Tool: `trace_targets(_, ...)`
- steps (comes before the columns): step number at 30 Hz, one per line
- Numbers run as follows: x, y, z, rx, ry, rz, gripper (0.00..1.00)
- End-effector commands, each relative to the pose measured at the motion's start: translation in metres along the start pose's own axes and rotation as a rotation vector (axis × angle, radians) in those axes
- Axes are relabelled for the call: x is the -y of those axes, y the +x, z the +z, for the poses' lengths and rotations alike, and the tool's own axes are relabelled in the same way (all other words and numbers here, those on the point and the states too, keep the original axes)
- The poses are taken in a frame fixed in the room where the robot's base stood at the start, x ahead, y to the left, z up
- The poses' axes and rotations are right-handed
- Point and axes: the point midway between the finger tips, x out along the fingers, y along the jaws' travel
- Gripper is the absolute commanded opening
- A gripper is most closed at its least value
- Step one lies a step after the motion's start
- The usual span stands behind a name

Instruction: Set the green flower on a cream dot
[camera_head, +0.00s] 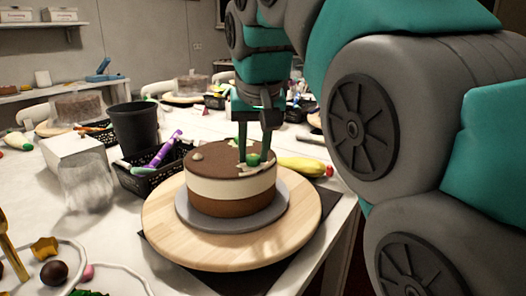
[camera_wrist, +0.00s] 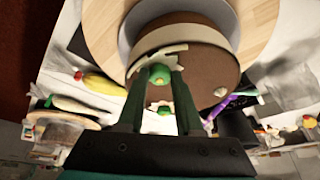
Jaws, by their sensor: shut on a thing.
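A round cake (camera_head: 232,186) with brown top and a cream band stands on a grey board (camera_head: 195,218) on a wooden turntable (camera_head: 165,215). My gripper (camera_head: 254,150) reaches down to the right part of its top. The fingers are shut on the green flower (camera_head: 253,159), low over the cake's top; contact is unclear. The flower shows between the fingertips in the wrist view (camera_wrist: 159,76), with a second green piece (camera_wrist: 160,107) with pale petals beyond it. Pale cream shapes (camera_wrist: 168,52) lie beside the held flower. A cream dot (camera_head: 198,156) is bare at the top's left.
A black basket (camera_head: 150,180) with a purple tool (camera_head: 166,147) stands left of the cake, by a dark bucket (camera_head: 134,127) and a white box (camera_head: 78,165). A yellow banana-like piece (camera_head: 301,165) lies to the right. Other cakes stand behind.

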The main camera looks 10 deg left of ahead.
Motion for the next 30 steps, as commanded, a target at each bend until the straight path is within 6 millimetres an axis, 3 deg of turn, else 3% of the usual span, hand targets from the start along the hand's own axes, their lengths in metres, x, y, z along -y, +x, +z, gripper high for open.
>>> trace_targets(2, 0.0, 0.002, 0.001, 0.0, 0.0, 0.0, 0.0)
trace_targets(3, 0.0, 0.002, 0.001, 0.0, 0.0, 0.0, 0.36)
trace_targets(10, 0.0, 0.002, 0.001, 0.0, 0.0, 0.0, 0.62)
trace_targets(21, 0.0, -0.003, -0.001, -0.001, 0.0, 0.0, 0.64)
trace_targets(30, -0.011, -0.045, 0.003, -0.006, 0.003, 0.0, 0.64)
